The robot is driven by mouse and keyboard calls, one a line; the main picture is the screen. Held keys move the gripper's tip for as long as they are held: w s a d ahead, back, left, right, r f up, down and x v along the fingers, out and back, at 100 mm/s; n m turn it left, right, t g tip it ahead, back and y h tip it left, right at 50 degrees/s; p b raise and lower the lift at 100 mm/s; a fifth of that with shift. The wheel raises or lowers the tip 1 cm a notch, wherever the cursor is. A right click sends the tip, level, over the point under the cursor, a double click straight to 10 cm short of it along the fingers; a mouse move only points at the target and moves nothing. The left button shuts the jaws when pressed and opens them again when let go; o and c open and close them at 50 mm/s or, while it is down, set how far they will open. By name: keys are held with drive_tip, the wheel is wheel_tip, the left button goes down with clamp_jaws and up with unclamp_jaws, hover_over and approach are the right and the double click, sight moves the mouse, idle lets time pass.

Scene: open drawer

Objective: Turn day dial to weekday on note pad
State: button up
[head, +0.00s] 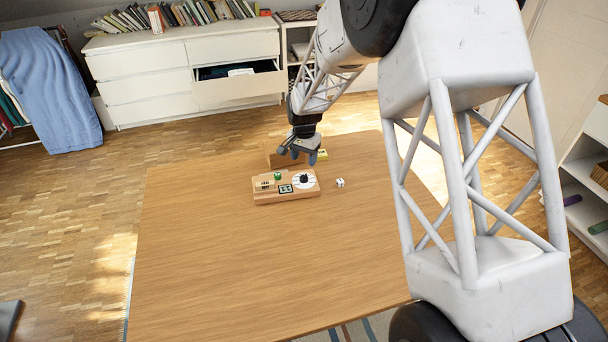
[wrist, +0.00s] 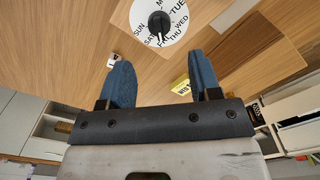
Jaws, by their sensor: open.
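A wooden day board (head: 263,198) lies on the table, with a white day dial (head: 311,183) and black knob (head: 304,178) at its right end. In the wrist view, the white dial (wrist: 177,12) carries weekday names around the black knob (wrist: 159,22); a light mark on the knob faces roughly the FRI side. A yellow note pad (head: 323,154) sits behind the board; the wrist view shows the yellow note (wrist: 181,87) with dark letters, perhaps "WE", partly hidden by a finger. My gripper (wrist: 163,82) is open and empty, its blue fingers apart from the dial.
A small white die (head: 340,183) lies right of the board. A green piece (head: 278,176) and a dark-framed tile (head: 286,189) are on the board. A wooden block stands behind it, partly hidden by my gripper. The table's front (head: 250,270) is clear.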

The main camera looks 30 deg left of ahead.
sight(304, 175)
drive_tip(key=shift+f, duration=0.1)
drive_tip(key=shift+f, duration=3.8)
drive_tip(key=c, duration=0.9)
